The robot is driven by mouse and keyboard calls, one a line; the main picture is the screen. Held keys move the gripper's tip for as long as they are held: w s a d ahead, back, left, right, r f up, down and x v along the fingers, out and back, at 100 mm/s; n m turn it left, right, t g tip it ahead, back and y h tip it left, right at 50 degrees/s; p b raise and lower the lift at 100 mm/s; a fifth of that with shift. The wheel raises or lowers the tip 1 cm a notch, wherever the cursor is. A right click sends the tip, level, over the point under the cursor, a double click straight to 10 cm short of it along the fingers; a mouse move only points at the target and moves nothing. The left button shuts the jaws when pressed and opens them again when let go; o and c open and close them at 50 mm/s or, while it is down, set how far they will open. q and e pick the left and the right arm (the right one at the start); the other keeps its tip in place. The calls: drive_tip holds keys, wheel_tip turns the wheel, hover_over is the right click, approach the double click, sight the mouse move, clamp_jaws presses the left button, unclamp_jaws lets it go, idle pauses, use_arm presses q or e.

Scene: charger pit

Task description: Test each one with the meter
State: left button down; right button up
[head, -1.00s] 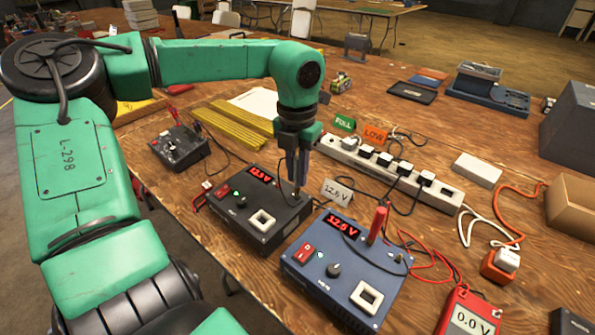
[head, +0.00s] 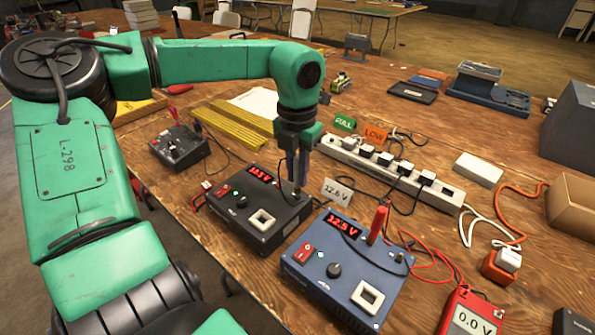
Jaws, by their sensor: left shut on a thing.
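The meter (head: 466,318), red with a white display reading 0.0 V, lies at the bottom right, partly cut off. A black charger (head: 232,213) with a red lit display stands centre left. A blue charger (head: 313,278) reading about 12.5 V stands in front, with a red-handled probe (head: 378,222) upright at its back edge. A smaller dark charger (head: 180,148) stands farther left. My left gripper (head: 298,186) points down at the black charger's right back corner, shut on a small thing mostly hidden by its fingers. My right gripper is out of view.
A white power strip (head: 350,157) with several plugs runs behind the chargers. FULL (head: 345,123) and LOW (head: 375,135) signs and a voltage card (head: 337,191) stand nearby. Red and black leads cross the right side. A cardboard box (head: 572,208) is at the right.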

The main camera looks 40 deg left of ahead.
sight(297, 157)
use_arm(q)
drive_tip(key=shift+f+b, duration=0.6)
drive_tip(key=shift+f, duration=0.15)
idle(0.8)
drive_tip(key=shift+c, duration=2)
unclamp_jaws()
drive_tip(key=shift+r, duration=0.15)
wheel_tip(297, 157, up, 8)
drive_tip(key=p, duration=0.5)
drive_tip(key=shift+f+p, duration=0.25)
drive_tip(key=shift+p, duration=0.15)
drive_tip(key=shift+f, duration=0.1)
